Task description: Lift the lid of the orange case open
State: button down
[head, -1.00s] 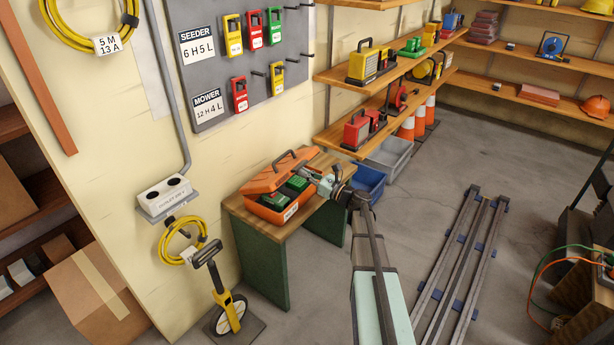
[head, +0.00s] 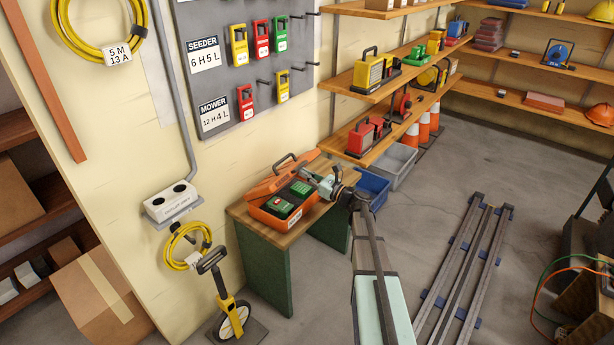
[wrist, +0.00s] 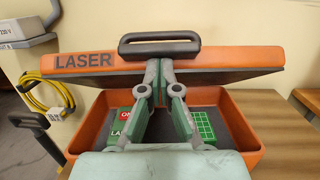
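The orange case (head: 272,212) sits on a small wooden-topped bench with its lid (head: 276,179) raised part-way, tilted up at the back. The lid also shows in the wrist view (wrist: 225,57), with the word LASER, a black handle on its front edge and a dark underside. My gripper (wrist: 160,66) reaches over the open base (wrist: 245,130), its fingertips close together at the lid's underside, just below the handle. No handle is seen between them. Contact with the lid cannot be told for certain. Green and red items lie in the case, partly hidden by my fingers.
The bench (head: 297,237) stands against the wall, with a measuring wheel (head: 230,312) to its left. Blue (head: 371,186) and grey (head: 393,164) bins stand to its right. Metal rails (head: 463,262) lie on the floor farther right.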

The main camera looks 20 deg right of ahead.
aim_at(301, 165)
jog(key=shift+w+a+r+p, duration=0.3)
jog(key=shift+w+r, duration=0.15)
jog(key=shift+r, duration=0.05)
jog(key=shift+w+a+r+p, duration=0.3)
jog(key=shift+w+r, duration=0.1)
jog(key=shift+r, duration=0.1)
jog(key=shift+w, duration=0.1)
jog(key=shift+w+a+r+p, duration=0.45)
jog(key=shift+w+a+r, duration=0.3)
jog(key=shift+w, duration=0.2)
jog(key=shift+r, duration=0.1)
jog(key=shift+w+a+r+p, duration=0.2)
jog(key=shift+w+a+r, duration=0.1)
jog(key=shift+w, duration=0.15)
jog(key=shift+w+a+r+p, duration=0.15)
jog(key=shift+w+a+r, duration=0.1)
jog(key=shift+w, duration=0.2)
jog(key=shift+w+a+r, duration=0.1)
jog(key=shift+w+a, duration=0.05)
jog(key=shift+w, duration=0.1)
